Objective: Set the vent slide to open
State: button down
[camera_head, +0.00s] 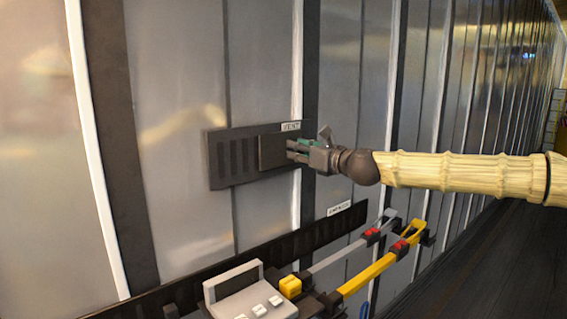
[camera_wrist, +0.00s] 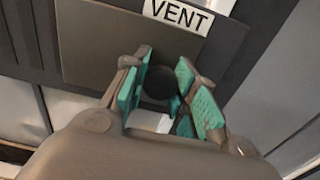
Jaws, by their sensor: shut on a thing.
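The vent slide is a dark flat plate (camera_head: 272,152) on a slotted dark panel (camera_head: 222,160) fixed to the metal wall. The plate covers the panel's right part, and several slots show uncovered on its left. A white VENT label (camera_head: 290,126) sits above the plate. In the wrist view the plate (camera_wrist: 100,45) fills the upper left, with a round dark knob (camera_wrist: 159,82) on it. My gripper (camera_head: 297,150) is at the plate's right part. In the wrist view its green-padded fingers (camera_wrist: 160,90) stand on both sides of the knob, shut on it.
Below the vent, a dark rail (camera_head: 330,228) with a white label runs along the wall. A grey handle bar (camera_head: 340,255), a yellow handle bar (camera_head: 370,272) and a light grey box (camera_head: 250,295) stick out there. The wall left of the vent panel is clear.

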jog(key=shift+w+d, duration=0.4)
jog(key=shift+d, duration=0.1)
jog(key=shift+d+r, duration=0.1)
jog(key=shift+r, duration=0.1)
jog(key=c, duration=1.5)
grip_release()
jog(key=shift+w+d, duration=0.1)
jog(key=o, duration=0.4)
jog(key=shift+d+f, duration=0.1)
jog(key=v, duration=1.2)
